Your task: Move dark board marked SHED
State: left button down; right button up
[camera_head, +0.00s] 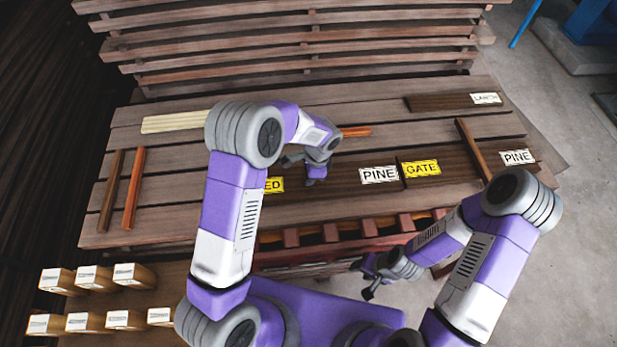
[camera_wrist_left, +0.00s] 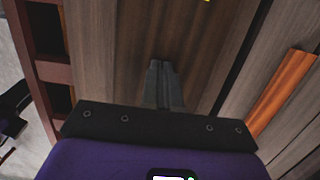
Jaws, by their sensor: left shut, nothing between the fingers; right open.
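A dark board (camera_head: 340,180) lies on the slatted bench. My left gripper (camera_head: 316,180) is over the middle of this board, shut and empty. In the left wrist view the closed fingertips (camera_wrist_left: 163,64) point at the dark board (camera_wrist_left: 190,40); I cannot tell whether they touch it. My right gripper (camera_head: 368,292) is open and empty, low in front of the bench's front edge.
A dark board marked GATE (camera_head: 450,172) lies end to end on the right. A LARCH-like labelled board (camera_head: 440,102) is at the back right. Labelled wooden blocks (camera_head: 95,278) stand front left. Stacked slats (camera_head: 290,45) rise behind.

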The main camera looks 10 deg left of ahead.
aim_at(346, 179)
pick_arm(q)
jog(key=shift+d+r, duration=0.15)
jog(key=shift+r, duration=0.1)
jog(key=shift+w, duration=0.2)
jog(key=shift+s, duration=0.1)
jog(key=shift+d, duration=0.35)
jog(key=w+d, duration=0.1)
jog(key=d, duration=0.2)
jog(key=w+d+b, duration=0.1)
jog(key=d, duration=0.2)
jog(key=w+d, duration=0.1)
jog(key=d, duration=0.2)
jog(key=shift+w+r+b, duration=0.1)
jog(key=shift+w+b, duration=0.15)
jog(key=shift+b, duration=0.1)
jog(key=shift+w+d, duration=0.3)
jog(key=shift+d, duration=0.45)
